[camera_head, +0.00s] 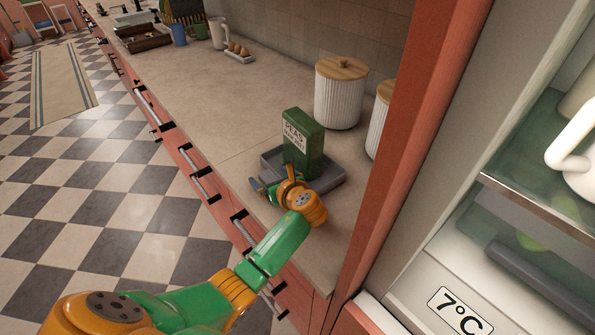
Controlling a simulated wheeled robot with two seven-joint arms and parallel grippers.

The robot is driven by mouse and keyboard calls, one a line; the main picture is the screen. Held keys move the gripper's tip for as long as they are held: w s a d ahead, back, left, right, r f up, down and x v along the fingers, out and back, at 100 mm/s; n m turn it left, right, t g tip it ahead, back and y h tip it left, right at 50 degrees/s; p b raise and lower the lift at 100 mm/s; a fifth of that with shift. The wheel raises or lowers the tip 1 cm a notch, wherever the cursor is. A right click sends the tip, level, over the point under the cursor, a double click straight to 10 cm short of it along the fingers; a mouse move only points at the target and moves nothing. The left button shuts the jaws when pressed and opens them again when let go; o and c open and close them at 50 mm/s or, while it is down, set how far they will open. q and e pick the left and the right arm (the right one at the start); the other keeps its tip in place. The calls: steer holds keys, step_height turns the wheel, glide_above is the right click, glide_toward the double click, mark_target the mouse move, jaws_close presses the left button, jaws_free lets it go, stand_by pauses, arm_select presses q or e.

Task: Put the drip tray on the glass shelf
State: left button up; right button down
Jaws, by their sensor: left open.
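The grey drip tray (332,177) lies on the counter near its front corner, with a green canister (304,146) labelled PEAS standing on it. My left gripper (268,184) is at the tray's near left side, fingers open. The gripper's orange wrist hides part of the tray's near edge. I cannot tell whether the fingers touch the tray. The glass shelf (535,207) is in the open fridge at the right, with a bright front edge. A white jug (578,150) stands there, cut off by the frame. My right gripper is out of view.
A ribbed white canister with a wooden lid (340,98) stands behind the tray, and a second one (381,125) is partly hidden by the red cabinet panel (408,150). This panel stands between counter and fridge. The counter (200,95) left of the tray is clear.

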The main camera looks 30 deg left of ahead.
arm_select(q)
steer(key=shift+s, duration=0.1)
jaws_close()
steer(key=shift+r, duration=0.1)
steer(key=shift+r, duration=0.1)
